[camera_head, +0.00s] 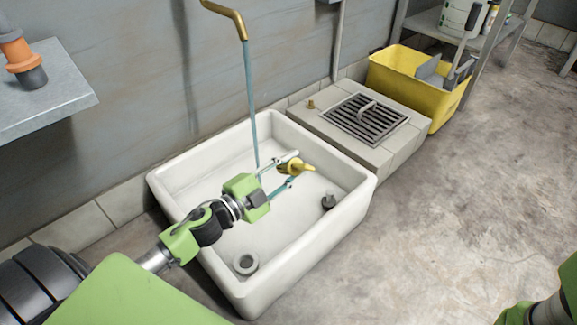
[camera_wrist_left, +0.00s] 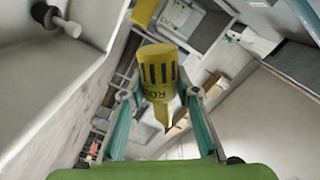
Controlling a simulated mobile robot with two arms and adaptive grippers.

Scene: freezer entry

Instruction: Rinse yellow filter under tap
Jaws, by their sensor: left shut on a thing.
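The yellow filter (camera_head: 297,167) is held between the fingers of my left gripper (camera_head: 285,175), over the white sink (camera_head: 362,188). In the left wrist view the filter (camera_wrist_left: 158,68) is a yellow cylinder with dark slots and printed letters, narrowing toward the gripper fingers (camera_wrist_left: 158,112). The brass tap (camera_head: 228,14) is on the wall above the sink. A thin blue-green water stream (camera_head: 250,95) falls from it. In the head view the stream comes down left of the filter, near the gripper's base. My right gripper is out of view.
A dark stopper-like part (camera_head: 329,201) and a round drain ring (camera_head: 245,263) are in the sink. A tiled block with a floor grate (camera_head: 366,119) stands right of it, then a yellow bin (camera_head: 398,78). A grey shelf with an orange-banded pipe (camera_head: 22,60) is at left.

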